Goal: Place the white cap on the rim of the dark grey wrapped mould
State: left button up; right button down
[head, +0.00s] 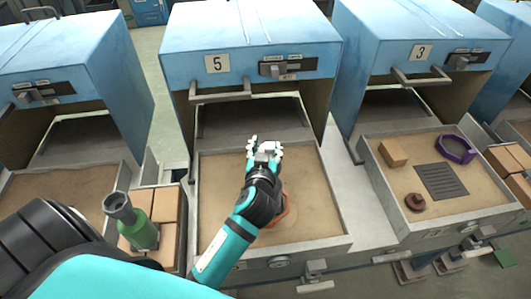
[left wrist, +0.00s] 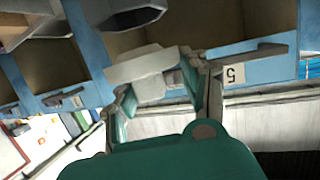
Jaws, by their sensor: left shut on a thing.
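My left gripper (head: 265,147) is over the sand tray under number 5. In the left wrist view its fingers (left wrist: 167,82) are shut on a pale whitish-grey block-like piece (left wrist: 138,66), which looks like the white cap. The cap is hard to tell from the pale fingers in the head view. No dark grey wrapped mould can be made out clearly. An orange thing (head: 286,214) in the tray is mostly hidden behind my left forearm. My right gripper is not in view.
The sand tray (head: 317,208) has bare sand around my arm. The right tray (head: 392,213) holds a tan block (head: 393,153), a purple ring (head: 457,149), a dark grille (head: 441,182) and a brown piece (head: 415,202).

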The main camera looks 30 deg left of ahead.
pick_arm(q)
notch_tip(320, 180, down, 2)
jog(key=shift+s+f, duration=0.1)
jog(key=shift+f, duration=0.35)
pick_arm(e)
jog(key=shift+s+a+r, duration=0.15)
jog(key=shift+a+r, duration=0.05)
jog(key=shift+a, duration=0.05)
pick_arm(q)
jog(key=o, duration=0.7)
jog(key=shift+f, duration=0.15)
jog(key=shift+c, duration=0.2)
jog(key=o, duration=0.5)
jog(key=shift+c, duration=0.2)
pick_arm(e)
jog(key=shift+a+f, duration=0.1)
